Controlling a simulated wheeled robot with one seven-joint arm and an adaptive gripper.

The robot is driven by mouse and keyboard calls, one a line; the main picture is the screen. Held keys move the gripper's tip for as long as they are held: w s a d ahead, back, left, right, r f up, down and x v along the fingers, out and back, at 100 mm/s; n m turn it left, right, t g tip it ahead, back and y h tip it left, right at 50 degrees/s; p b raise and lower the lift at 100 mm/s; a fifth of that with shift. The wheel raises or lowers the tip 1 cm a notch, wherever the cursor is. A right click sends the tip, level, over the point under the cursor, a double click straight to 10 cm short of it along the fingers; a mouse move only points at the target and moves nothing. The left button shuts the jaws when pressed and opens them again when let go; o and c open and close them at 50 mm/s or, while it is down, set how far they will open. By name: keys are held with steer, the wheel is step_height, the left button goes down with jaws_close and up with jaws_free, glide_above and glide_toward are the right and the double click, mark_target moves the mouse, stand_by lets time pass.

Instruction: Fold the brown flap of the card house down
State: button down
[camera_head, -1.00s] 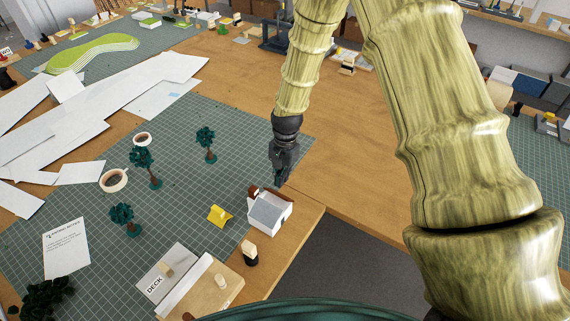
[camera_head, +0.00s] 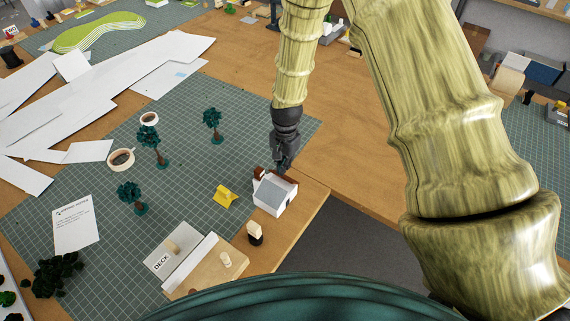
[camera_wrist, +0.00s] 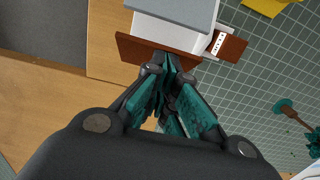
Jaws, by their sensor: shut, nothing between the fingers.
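The card house (camera_head: 274,197) is a small white box with a grey roof, near the table's front edge in the head view. Brown card (camera_head: 260,174) shows along its far side. In the wrist view the house's white wall (camera_wrist: 172,33) is at the top, with the brown flap (camera_wrist: 140,50) standing out along its base and a brown piece with a white label (camera_wrist: 228,45) at right. My gripper (camera_wrist: 168,62) is shut and empty, its fingertips at the brown flap and hiding part of it. I cannot tell whether they touch. In the head view my gripper (camera_head: 283,167) is just behind the house.
A yellow folded card (camera_head: 225,196) stands left of the house. A dark-based peg figure (camera_head: 255,233) stands in front of it. Bare wooden table is free behind and right of the house.

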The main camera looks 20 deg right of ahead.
steer(key=shift+s+a+f, duration=0.1)
steer(key=shift+s+a, duration=0.1)
steer(key=shift+a, duration=0.05)
steer(key=shift+s+a+f+b, duration=0.25)
steer(key=shift+s+a+b, duration=0.3)
steer(key=shift+a, duration=0.1)
steer(key=shift+w+d, duration=0.15)
steer(key=shift+w+d, duration=0.35)
steer(key=shift+d, duration=0.15)
